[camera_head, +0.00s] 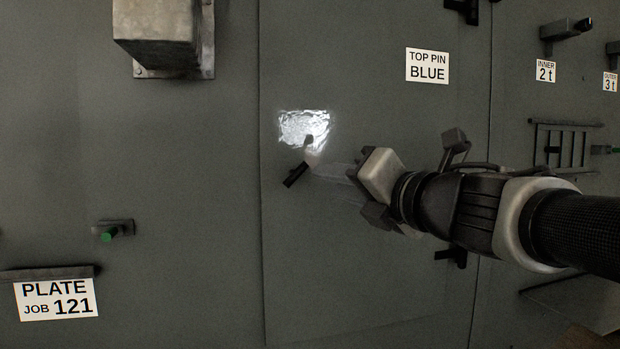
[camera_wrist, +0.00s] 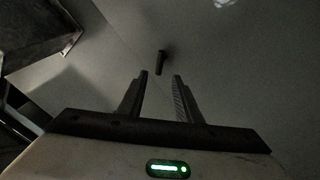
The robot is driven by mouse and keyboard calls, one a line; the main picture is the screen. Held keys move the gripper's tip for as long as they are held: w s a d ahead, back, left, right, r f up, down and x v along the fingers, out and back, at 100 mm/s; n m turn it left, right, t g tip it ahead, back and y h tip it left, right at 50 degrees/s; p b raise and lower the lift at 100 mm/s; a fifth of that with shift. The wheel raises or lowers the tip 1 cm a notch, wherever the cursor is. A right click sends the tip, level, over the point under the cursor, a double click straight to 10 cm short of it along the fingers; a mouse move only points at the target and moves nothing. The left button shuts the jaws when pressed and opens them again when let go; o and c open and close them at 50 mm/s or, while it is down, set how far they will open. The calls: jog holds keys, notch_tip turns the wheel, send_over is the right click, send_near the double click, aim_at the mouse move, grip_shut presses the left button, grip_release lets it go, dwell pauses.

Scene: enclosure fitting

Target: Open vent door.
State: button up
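The grey door panel (camera_head: 370,290) fills the middle of the head view, between two vertical seams. It is flush with its surroundings and looks shut. A short black handle (camera_head: 295,175) sits tilted near its left edge. In the wrist view the handle (camera_wrist: 161,62) shows ahead of the fingertips, lined up with the gap between them. My gripper (camera_wrist: 160,76) is open and empty, with its fingers apart and not around the handle. In the head view my gripper (camera_head: 365,182) is right of the handle; its fingertips are hard to make out.
A metal box (camera_head: 160,30) juts out at the upper left. A "TOP PIN BLUE" label (camera_head: 427,66) is on the door. Black hinge-like fittings (camera_head: 455,257) sit at its right edge. A barred rack (camera_head: 560,148) is at right. A green-tipped peg (camera_head: 108,234) is at left, above a "PLATE JOB 121" label (camera_head: 57,299).

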aim_at(299, 174)
jog(key=x, duration=1)
jog(key=shift+w+a, duration=0.1)
jog(key=shift+w, duration=0.15)
grip_shut()
